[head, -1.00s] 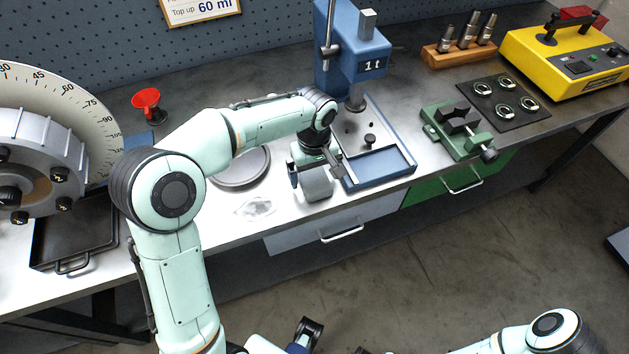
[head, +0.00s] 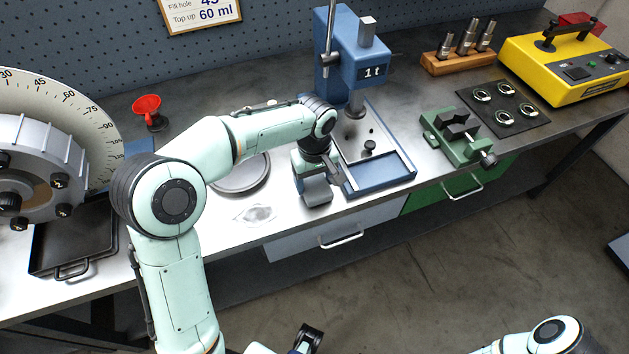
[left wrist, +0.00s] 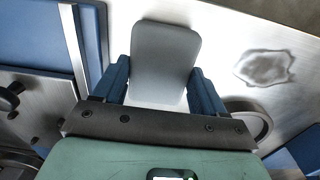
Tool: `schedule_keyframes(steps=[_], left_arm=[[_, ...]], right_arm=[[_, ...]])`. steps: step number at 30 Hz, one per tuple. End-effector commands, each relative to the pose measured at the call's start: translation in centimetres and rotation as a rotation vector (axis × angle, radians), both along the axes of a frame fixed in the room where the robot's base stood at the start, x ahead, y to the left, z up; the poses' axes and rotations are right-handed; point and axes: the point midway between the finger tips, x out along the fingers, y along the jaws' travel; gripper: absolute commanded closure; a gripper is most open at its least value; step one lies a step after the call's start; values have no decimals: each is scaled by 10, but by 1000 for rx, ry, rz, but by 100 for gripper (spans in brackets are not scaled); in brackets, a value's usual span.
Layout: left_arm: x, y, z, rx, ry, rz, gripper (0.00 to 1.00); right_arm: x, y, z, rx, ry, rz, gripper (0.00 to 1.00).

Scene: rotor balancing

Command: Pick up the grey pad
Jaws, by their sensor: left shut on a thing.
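The grey pad (head: 316,191) is at the front part of the bench, left of the blue press base. It is a rounded slab, and it also shows in the left wrist view (left wrist: 165,58). My left gripper (head: 318,178) is shut on the pad, with a blue finger at each side of it in the left wrist view (left wrist: 158,85). In the head view the wrist hides the pad's far part. I cannot tell whether the pad touches the bench.
The blue press (head: 352,62) and its base tray (head: 385,180) stand just right of the pad. A round grey dish (head: 243,178) and a clear puddle-like patch (head: 255,215) lie to the left. A green vise (head: 455,140) is farther right.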

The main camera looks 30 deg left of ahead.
Motion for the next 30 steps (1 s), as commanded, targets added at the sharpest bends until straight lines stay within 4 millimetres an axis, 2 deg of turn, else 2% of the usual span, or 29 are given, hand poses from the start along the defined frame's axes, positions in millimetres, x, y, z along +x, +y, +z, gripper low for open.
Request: schedule_keyframes(steps=[5,18,24,30], left_arm=[[1,0,29,0,-6,1,58],[1,-1,152,-2,-7,0,58],[1,0,183,-1,-3,-1,58],[0,0,192,0,0,0,58]], right_arm=[[1,0,5,0,-2,0,57],[12,0,31,0,-13,0,57],[16,0,40,0,-18,0,57],[17,0,43,0,-20,0,57]])
